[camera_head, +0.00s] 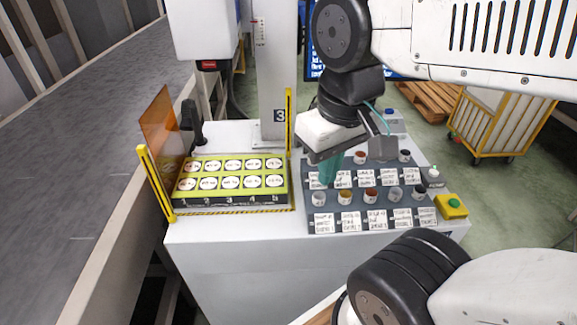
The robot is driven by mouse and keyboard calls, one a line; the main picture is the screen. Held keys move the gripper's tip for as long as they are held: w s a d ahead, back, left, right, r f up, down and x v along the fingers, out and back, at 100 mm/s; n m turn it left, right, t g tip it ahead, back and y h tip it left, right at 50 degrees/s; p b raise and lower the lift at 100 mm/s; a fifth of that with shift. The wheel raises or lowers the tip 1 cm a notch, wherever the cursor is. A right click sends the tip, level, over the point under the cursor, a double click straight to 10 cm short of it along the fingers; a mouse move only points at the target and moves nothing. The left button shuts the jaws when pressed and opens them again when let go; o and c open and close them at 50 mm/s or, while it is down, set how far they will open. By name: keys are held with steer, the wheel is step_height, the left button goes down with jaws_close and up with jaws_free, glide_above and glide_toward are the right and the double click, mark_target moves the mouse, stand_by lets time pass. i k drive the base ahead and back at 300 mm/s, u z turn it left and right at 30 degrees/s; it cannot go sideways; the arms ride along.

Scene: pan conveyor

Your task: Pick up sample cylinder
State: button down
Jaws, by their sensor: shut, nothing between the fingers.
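Small sample cylinders stand upright in two rows on a grey rack with white label cards (320,222). The front row runs from a white-topped cylinder (318,198) to a dark-topped one (419,192). In the back row a brown-topped cylinder (360,158) and a dark-topped one (404,156) show. My gripper (328,172) points down over the left part of the rack's back row, with its teal fingers shut and empty. It hides part of that row, and I cannot tell whether it touches anything there.
A yellow-green tray (232,196) with round white numbered spots lies left of the rack, beside an orange translucent panel (158,130) and yellow posts (155,183). A yellow box with a green button (451,206) sits at the right corner. A grey conveyor (70,170) runs along the left.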

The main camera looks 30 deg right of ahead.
mark_target(370, 194)
steer(key=u, duration=1.95)
steer(key=k, duration=1.4)
steer(key=z, duration=2.3)
